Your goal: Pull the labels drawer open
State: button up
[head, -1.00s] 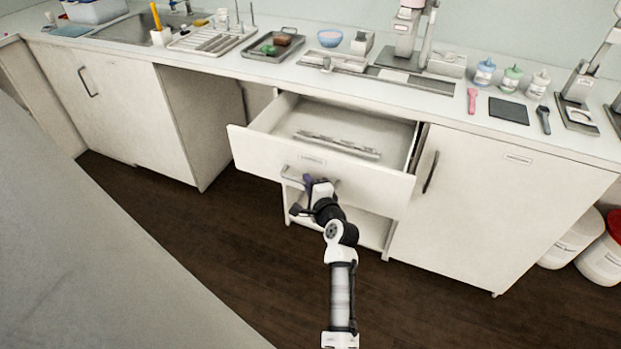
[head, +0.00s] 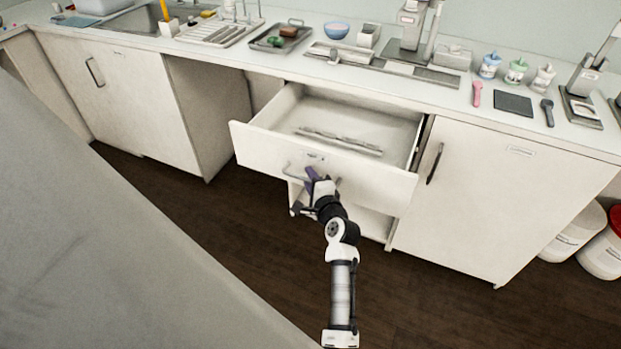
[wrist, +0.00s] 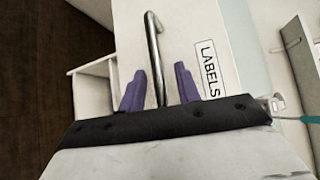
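The labels drawer (head: 385,182) stands well out of the counter in the head view, its inside showing. In the wrist view its white front (wrist: 190,35) bears a "LABELS" plate (wrist: 207,69). The bar handle (wrist: 154,45) is a thin metal bar on that front; part of it shows in the head view (head: 292,172). My gripper (wrist: 159,80) is at the handle, with one purple finger on each side of the bar. Gaps show between the bar and both fingers, so the gripper is open and not closed on it.
A long grey item (head: 340,142) lies in the drawer. A cupboard door with a dark handle (head: 435,163) is right of it; an open knee space is to the left. The counter (head: 270,65) above holds trays and bottles. A grey surface (head: 90,230) fills the lower left.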

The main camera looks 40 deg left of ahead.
jog(key=b+v, duration=0.3)
jog(key=v, duration=1)
jog(key=shift+s+d, duration=0.25)
jog(key=shift+d, duration=0.1)
